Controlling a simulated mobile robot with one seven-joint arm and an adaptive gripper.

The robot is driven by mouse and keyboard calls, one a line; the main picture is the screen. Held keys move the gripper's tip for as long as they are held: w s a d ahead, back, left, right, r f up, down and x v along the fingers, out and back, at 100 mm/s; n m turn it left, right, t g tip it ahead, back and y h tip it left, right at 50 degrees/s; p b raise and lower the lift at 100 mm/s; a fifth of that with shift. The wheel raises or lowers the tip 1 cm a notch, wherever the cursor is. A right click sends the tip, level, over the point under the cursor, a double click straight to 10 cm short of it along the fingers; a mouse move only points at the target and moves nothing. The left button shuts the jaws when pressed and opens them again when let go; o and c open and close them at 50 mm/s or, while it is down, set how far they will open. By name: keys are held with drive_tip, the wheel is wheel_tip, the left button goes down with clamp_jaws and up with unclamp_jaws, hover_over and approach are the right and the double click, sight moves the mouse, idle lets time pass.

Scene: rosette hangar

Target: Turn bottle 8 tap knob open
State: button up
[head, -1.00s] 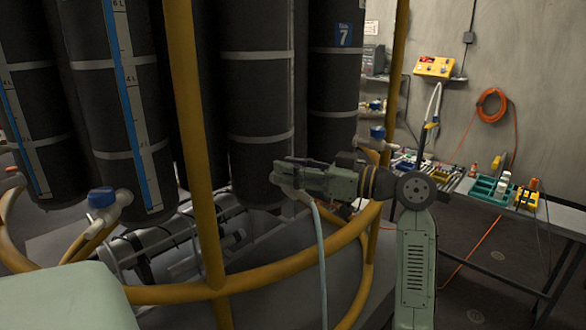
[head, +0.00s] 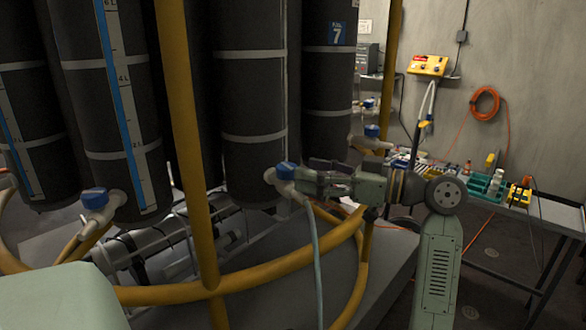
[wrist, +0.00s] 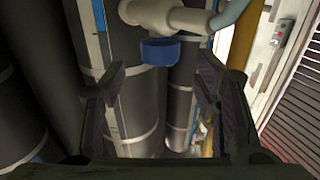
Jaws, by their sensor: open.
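A blue tap knob (head: 287,170) sits on a pale tap under the middle dark bottle (head: 250,100). No number shows on that bottle, so I cannot tell if it is bottle 8. My gripper (head: 304,178) is just right of this knob in the head view, its jaws apart and empty. In the wrist view the blue knob (wrist: 160,51) hangs from the pale tap body (wrist: 165,17), near the top. It lies between the lines of the two fingers of my gripper (wrist: 163,74), beyond their tips, with no visible contact.
A hose (head: 317,260) hangs from the tap. Yellow rails (head: 185,130) stand before the bottles. Other blue knobs show at the left (head: 94,198) and on the right bottle marked 7 (head: 372,131). A bench (head: 540,208) with small items stands right.

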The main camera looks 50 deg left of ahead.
drive_tip(key=v, duration=0.6)
idle(0.4)
